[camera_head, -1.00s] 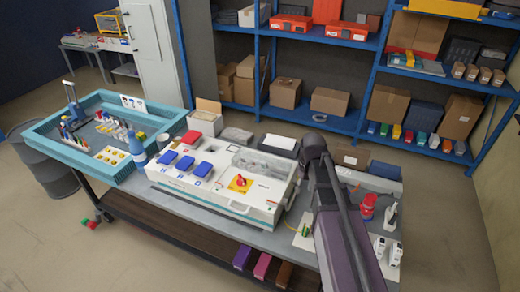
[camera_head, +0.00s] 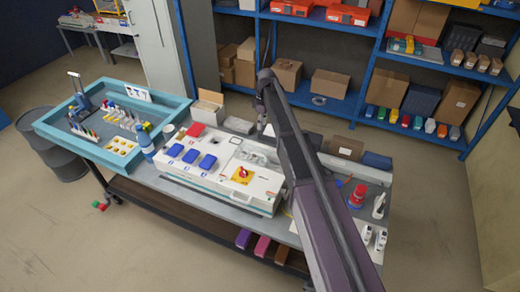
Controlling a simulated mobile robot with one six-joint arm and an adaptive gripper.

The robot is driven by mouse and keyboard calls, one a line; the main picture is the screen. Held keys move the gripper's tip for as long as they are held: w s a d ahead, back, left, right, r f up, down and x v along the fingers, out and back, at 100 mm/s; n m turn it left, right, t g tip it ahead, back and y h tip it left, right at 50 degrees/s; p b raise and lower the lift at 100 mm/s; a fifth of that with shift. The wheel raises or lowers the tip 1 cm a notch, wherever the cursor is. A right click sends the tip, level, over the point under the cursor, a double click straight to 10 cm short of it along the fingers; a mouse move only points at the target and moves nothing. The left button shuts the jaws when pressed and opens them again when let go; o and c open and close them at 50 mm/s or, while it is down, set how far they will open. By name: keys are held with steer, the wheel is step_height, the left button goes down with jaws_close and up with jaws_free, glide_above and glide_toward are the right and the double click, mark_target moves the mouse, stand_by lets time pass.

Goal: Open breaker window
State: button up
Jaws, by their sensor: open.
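The white socket box (camera_head: 222,168) lies on the workbench, with blue and red socket covers on its left part. Its breaker window (camera_head: 250,153) is a clear panel at the back right of the box, behind the yellow plate with a red rotary switch (camera_head: 242,174). The window looks closed, but it is small here. My gripper (camera_head: 264,131) is open and points down just above and behind the window. It looks empty. Its fingertips are too small to tell whether they touch the window. My arm hides the bench to the right of it.
A teal tray (camera_head: 60,137) with several small parts stands at the left, with a blue bottle (camera_head: 146,146) beside it. A red object (camera_head: 357,195) and white devices (camera_head: 374,236) stand on the right. Blue shelves (camera_head: 330,104) with boxes are behind the bench.

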steer(key=shift+f, duration=0.25)
steer(key=b, duration=1.4)
glide_toward(259, 151)
steer(key=s+f, duration=0.2)
steer(key=s, duration=0.1)
steer(key=s+f, duration=0.3)
steer(key=shift+s+a, duration=0.1)
steer(key=shift+c, duration=0.2)
jaws_close()
